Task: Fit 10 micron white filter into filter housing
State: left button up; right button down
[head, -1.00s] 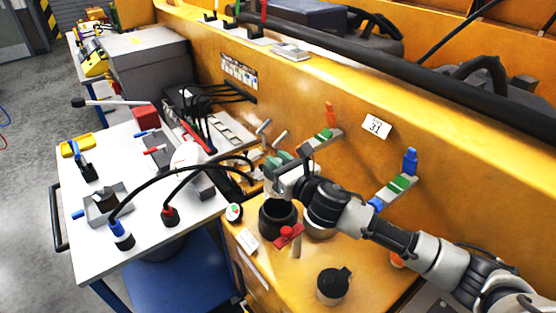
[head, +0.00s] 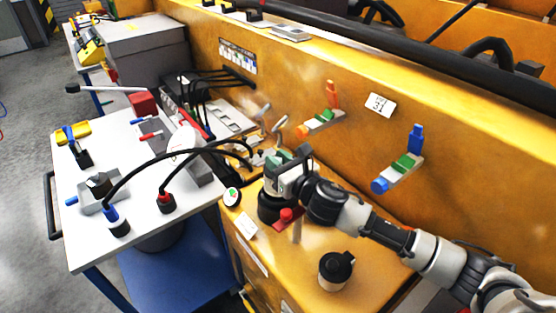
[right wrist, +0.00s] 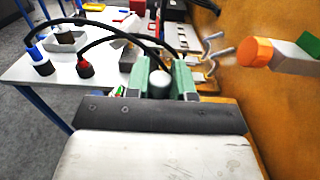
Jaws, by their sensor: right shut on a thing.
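My right gripper (head: 288,185) is over the black round housing (head: 270,212) on the yellow ledge in the head view. The gripper and wrist cover much of the housing's open top. In the right wrist view the green fingers (right wrist: 160,78) are shut on a pale, round-topped piece, apparently the white filter (right wrist: 160,86). Its lower part is hidden, so I cannot tell whether it is inside the housing. My left gripper is not in view.
A black lidded container (head: 336,268) is nearer on the ledge. Valves with orange (head: 332,95) and blue (head: 416,138) handles project from the wall. A white cart (head: 140,222) with black hoses is left.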

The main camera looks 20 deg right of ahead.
jog(key=shift+p, duration=0.55)
dwell(1.3)
jog(key=shift+f+b, duration=1.4)
jog(key=shift+f, duration=0.25)
jog(key=shift+f, duration=0.1)
jog(key=shift+s+a+f+b, duration=0.1)
jog(key=shift+s+f+b, duration=0.35)
jog(key=shift+f+b, duration=0.3)
jog(key=shift+w+r+p, duration=0.2)
jog(key=shift+r+p, duration=0.3)
jog(key=shift+p, duration=0.2)
jog(key=shift+w+r+p, duration=0.15)
jog(key=shift+r+p, duration=0.35)
jog(key=shift+p, duration=0.2)
jog(key=shift+w+r, duration=0.1)
jog(key=shift+w, duration=0.05)
jog(key=shift+a+r, duration=0.1)
jog(key=shift+r, duration=0.05)
